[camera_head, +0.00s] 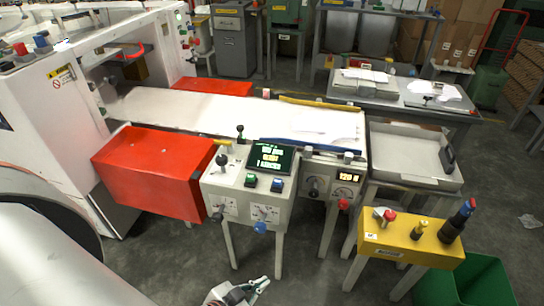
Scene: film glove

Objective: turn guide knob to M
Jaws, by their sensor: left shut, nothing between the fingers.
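A white control box (247,190) on legs stands in the middle, with a lit green screen (271,158) on its sloped top. Its front has a dark knob (217,214) at the left and a blue knob (260,227) lower right, beside small dial plates. A box to its right (330,180) carries a dark round knob (315,184), a small display and a red knob (343,204). The lettering is too small to read, so I cannot tell which is the guide knob or its setting. My left gripper (262,282) is shut and empty, low in front of the control box, apart from it.
A red cover (155,170) juts out left of the control box. The floor before the control box is clear.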

